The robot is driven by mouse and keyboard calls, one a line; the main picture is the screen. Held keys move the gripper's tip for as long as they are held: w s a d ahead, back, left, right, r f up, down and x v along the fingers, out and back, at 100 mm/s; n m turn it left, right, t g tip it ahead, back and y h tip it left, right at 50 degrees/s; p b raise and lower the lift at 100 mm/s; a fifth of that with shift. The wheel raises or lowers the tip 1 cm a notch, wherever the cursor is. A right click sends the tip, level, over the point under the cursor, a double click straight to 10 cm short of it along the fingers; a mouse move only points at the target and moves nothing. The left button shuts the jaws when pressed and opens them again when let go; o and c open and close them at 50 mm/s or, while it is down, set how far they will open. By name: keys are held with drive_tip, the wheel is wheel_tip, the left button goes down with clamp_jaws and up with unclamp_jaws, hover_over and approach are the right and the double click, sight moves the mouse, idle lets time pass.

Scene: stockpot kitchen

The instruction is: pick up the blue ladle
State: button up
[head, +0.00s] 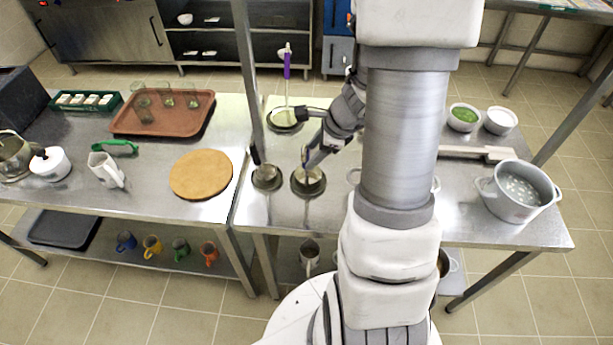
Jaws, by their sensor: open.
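My gripper (308,134) is open above the right-hand table, with its fingers pointing left. A round metal holder (308,190) stands below it, near the table's front. A small bluish handle (304,154) shows above this holder, close to the gripper's nearer finger; it looks like the blue ladle, but the finger and arm partly cover it. I cannot tell whether the finger touches it. A ladle with a purple handle (287,66) stands upright in another holder (287,127) behind the gripper. A dark-handled utensil (256,155) stands at a third holder (267,185) to the left.
A grey pot (515,200) stands at the table's right, with two bowls (464,118) behind it. The left table holds a round wooden board (201,174), a brown tray (162,125) and a white jug (104,169). A thin post (247,70) rises left of the holders.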

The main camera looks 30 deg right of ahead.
drive_tip(key=shift+d+b+x, duration=0.1)
drive_tip(key=shift+d+x, duration=0.05)
drive_tip(key=shift+x, duration=0.95)
drive_tip(key=shift+d+b+x, duration=0.15)
drive_tip(key=shift+d+x, duration=0.05)
drive_tip(key=shift+x, duration=0.85)
drive_tip(key=shift+d+b+x, duration=0.1)
drive_tip(key=shift+d+x, duration=0.05)
drive_tip(key=shift+x, duration=0.95)
drive_tip(key=shift+w, duration=0.2)
clamp_jaws()
